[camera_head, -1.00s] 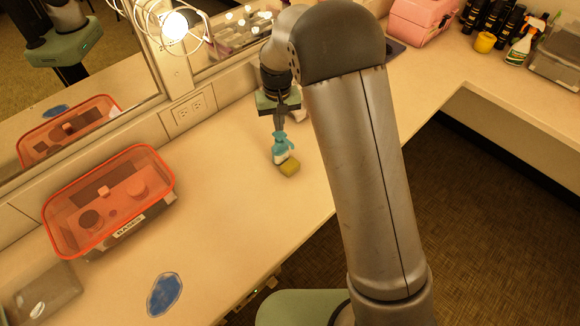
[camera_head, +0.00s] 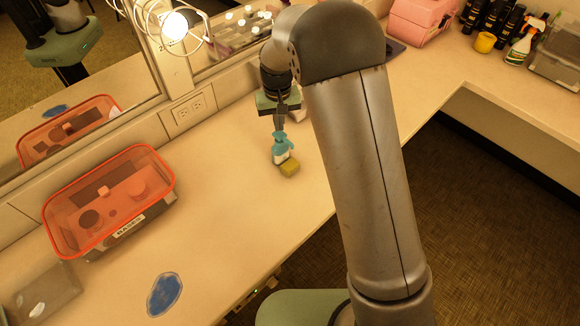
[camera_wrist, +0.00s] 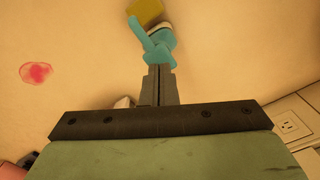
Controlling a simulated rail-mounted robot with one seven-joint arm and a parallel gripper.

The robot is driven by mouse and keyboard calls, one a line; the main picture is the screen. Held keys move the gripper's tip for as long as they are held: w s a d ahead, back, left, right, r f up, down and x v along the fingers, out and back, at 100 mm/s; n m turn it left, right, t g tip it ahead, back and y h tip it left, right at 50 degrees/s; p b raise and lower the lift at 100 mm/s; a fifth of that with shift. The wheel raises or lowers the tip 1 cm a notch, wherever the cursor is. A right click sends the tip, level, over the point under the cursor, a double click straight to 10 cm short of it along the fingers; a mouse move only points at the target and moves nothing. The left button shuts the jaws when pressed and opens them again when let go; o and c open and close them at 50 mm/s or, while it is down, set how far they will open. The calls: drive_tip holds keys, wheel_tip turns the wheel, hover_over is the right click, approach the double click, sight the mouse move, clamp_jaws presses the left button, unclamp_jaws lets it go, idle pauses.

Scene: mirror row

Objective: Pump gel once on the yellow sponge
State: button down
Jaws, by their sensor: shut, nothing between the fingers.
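A small pump bottle (camera_head: 281,149) with a teal pump head stands upright on the counter. The yellow sponge (camera_head: 289,169) lies right beside it, on the side toward the counter's front edge. In the wrist view, the teal pump head (camera_wrist: 156,42) is at the top middle and the yellow sponge (camera_wrist: 146,11) shows partly behind it. My gripper (camera_head: 280,127) points down over the bottle. In the wrist view, its fingers (camera_wrist: 158,72) are shut together with nothing between them, their tips at the pump head. I cannot tell whether they touch it. The bottle's body is mostly hidden in the wrist view.
An orange-lidded bin labelled BASES (camera_head: 110,200) and a blue patch (camera_head: 164,294) are at left on the counter (camera_head: 225,220). A mirror and wall outlet (camera_head: 188,110) are behind. A pink case (camera_head: 422,20), yellow cup (camera_head: 485,42) and spray bottle (camera_head: 521,48) stand far right.

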sight(279, 134)
drive_tip(key=shift+f, duration=0.2)
drive_tip(key=shift+f+b, duration=1.05)
drive_tip(key=shift+f, duration=0.3)
drive_tip(key=shift+r, duration=0.2)
drive_tip(key=shift+r+p, duration=0.9)
drive_tip(key=shift+r, duration=0.4)
drive_tip(key=shift+r, duration=0.15)
wheel_tip(279, 134, up, 6)
drive_tip(key=p, duration=0.3)
